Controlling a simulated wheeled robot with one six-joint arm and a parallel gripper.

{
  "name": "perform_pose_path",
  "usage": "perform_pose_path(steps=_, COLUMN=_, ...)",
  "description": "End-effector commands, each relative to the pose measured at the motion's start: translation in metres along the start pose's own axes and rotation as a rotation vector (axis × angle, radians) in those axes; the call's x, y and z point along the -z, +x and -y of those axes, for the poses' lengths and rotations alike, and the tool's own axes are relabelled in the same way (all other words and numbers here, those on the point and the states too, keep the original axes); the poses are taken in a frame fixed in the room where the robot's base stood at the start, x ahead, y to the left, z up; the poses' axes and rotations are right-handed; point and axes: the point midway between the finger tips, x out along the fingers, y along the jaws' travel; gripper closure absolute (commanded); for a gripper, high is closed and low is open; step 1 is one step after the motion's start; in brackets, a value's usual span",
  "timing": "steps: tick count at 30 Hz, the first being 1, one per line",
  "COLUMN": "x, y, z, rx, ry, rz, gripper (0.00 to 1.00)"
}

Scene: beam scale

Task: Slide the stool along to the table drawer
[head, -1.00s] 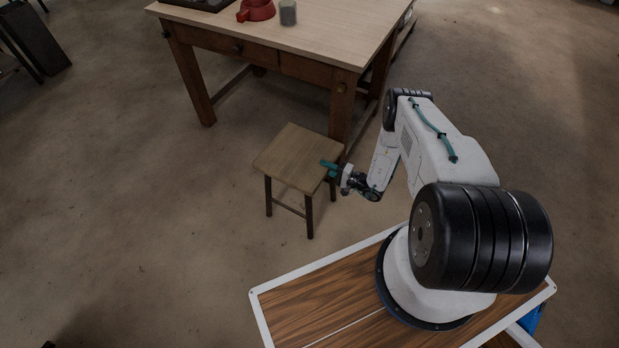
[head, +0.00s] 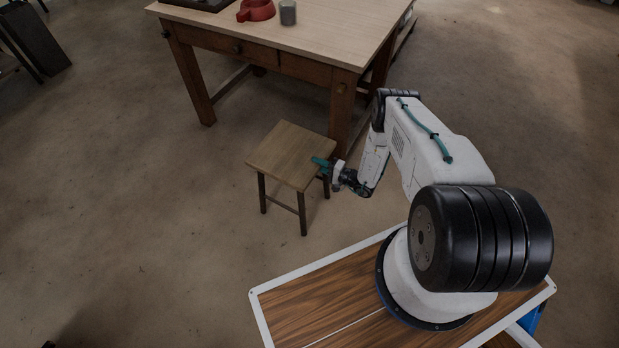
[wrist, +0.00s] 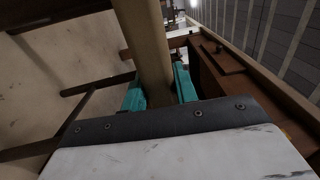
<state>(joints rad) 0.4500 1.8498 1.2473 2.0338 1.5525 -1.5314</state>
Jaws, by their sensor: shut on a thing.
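The wooden stool (head: 290,153) stands upright on the floor in the head view, in front of the table (head: 335,45). The table drawer (head: 237,48) is in the table's front side, behind and left of the stool, with a dark knob. My gripper (head: 322,163) is at the right edge of the stool seat, its teal fingers shut on it. In the wrist view the teal fingers (wrist: 160,98) sit on both sides of the seat edge (wrist: 145,45). Part of the stool's right side is hidden by the gripper.
A red dish (head: 256,10), a grey cup (head: 288,13) and a dark tray (head: 203,3) are on the table. The table's near right leg (head: 341,110) stands close behind the stool. The floor (head: 130,200) left of the stool is clear.

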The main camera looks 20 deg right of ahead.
Motion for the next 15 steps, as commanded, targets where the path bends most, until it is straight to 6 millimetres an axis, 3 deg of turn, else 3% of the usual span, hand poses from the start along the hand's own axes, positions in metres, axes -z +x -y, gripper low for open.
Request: perform_pose_path(steps=15, x=-0.001, y=0.02, z=0.0, rx=0.0, ry=-0.001, rz=0.003, gripper=1.0)
